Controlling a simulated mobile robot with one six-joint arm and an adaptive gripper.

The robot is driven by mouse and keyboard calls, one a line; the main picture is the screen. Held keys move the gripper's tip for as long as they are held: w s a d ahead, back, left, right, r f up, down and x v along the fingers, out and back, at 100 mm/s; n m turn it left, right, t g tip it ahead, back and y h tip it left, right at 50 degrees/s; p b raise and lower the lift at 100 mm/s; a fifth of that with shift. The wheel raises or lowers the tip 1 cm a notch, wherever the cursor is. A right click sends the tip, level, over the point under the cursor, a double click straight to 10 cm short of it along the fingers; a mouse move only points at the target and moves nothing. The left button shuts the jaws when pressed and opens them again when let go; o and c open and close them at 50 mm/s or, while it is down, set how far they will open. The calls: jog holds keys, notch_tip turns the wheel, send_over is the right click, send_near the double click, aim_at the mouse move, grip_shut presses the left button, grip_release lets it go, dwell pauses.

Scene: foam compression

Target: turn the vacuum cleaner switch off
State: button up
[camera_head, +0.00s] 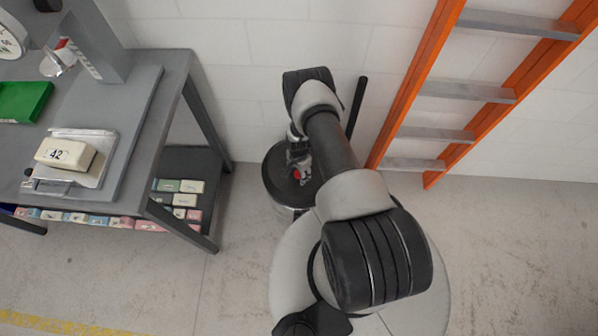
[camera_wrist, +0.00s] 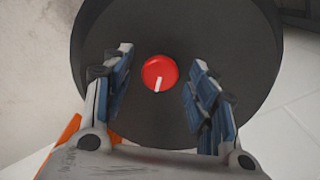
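The vacuum cleaner (camera_head: 276,178) is a dark, round-topped drum with a metallic side, standing on the floor against the wall. Its switch is a round red knob (camera_wrist: 159,73) with a white mark, in the middle of the dark lid (camera_wrist: 150,30). In the wrist view the mark points down, tilted slightly left. In the head view the red knob (camera_head: 297,174) shows small beside my gripper. My gripper (camera_wrist: 158,88) is open, its blue-padded fingers on either side of the knob with clear gaps. I cannot tell its exact height above the lid.
A grey workbench (camera_head: 170,75) stands at the left, with a foam block marked 42 (camera_head: 66,153) and a lower shelf of coloured blocks (camera_head: 180,199). An orange ladder (camera_head: 412,85) leans on the wall at the right. The floor at lower right (camera_head: 520,250) is clear.

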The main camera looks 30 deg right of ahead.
jog(key=c, duration=1)
jog(key=shift+n+b, duration=0.3)
jog(key=n+b, duration=0.2)
jog(key=n, duration=0.1)
jog(key=shift+f+n+b, duration=0.1)
jog(key=shift+n+b, duration=0.2)
jog(key=n+b, duration=0.2)
jog(key=n, duration=0.2)
jog(key=shift+n, duration=0.3)
jog(key=n+b, duration=0.2)
jog(key=n, duration=0.2)
jog(key=shift+b, duration=0.3)
jog(key=shift+n+b, duration=0.75)
jog(key=shift+n, duration=1.75)
